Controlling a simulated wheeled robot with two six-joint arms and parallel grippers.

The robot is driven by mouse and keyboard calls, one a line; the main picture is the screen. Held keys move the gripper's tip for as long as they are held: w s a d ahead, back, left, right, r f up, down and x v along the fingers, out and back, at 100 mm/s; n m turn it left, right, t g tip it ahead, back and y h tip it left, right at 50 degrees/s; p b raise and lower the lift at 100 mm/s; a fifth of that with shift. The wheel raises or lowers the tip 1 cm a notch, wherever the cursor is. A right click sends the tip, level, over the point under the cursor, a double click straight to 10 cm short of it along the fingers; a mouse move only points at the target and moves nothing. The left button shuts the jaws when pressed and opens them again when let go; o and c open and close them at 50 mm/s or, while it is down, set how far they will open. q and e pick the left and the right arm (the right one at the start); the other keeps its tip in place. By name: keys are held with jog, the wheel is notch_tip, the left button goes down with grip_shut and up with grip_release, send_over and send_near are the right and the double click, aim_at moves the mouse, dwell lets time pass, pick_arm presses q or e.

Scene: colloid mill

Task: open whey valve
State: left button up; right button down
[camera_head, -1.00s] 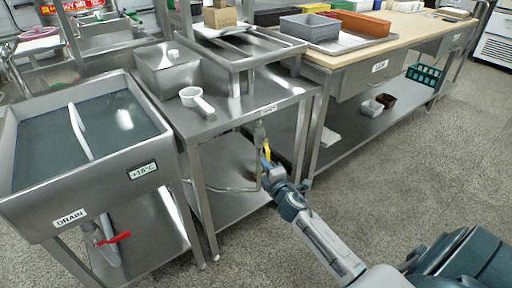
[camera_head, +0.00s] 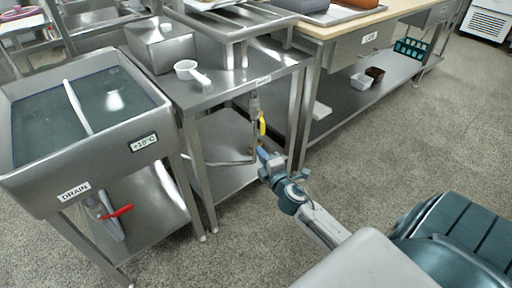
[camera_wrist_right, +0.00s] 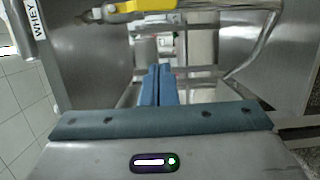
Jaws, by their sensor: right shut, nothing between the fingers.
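The whey valve's yellow handle (camera_head: 262,125) hangs roughly upright under the edge of the middle steel table, beside a grey pipe fitting (camera_head: 254,104). In the right wrist view the yellow handle (camera_wrist_right: 150,6) crosses the top edge, partly cut off, and a WHEY label (camera_wrist_right: 35,18) shows at the upper left. My right gripper (camera_head: 263,154) is just below the handle, apart from it in the head view. Its blue fingertips (camera_wrist_right: 158,70) are together and empty. My left gripper is not in view.
A steel basin with a DRAIN label (camera_head: 74,191) and a red-handled valve (camera_head: 117,212) stands at the left. A white scoop (camera_head: 188,70) lies on the middle table (camera_head: 232,92). A thin bent pipe (camera_head: 228,163) runs below it. Floor at the right is open.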

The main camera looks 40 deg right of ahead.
jog(key=shift+s+a, duration=0.2)
jog(key=shift+s, duration=1.05)
